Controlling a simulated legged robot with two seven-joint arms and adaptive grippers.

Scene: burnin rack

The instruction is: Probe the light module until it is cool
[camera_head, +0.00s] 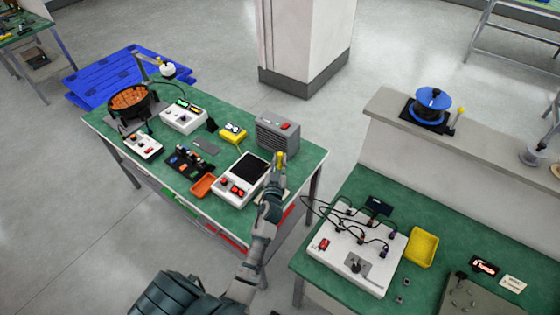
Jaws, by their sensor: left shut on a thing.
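My left gripper (275,180) reaches over the right end of the left green table. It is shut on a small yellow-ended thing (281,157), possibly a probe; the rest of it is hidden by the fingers. The gripper is between a grey box with a red button (278,133) and a white device with a dark screen (239,178). A white rack board (351,257) with black cables and several small dark modules (388,238) stands on the right table. I cannot tell which piece is the light module. My right gripper is out of view.
A yellow tray (422,248) stands beside the rack board. A ledge (385,106) with a blue reel (432,99) rises behind. A gap separates the tables.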

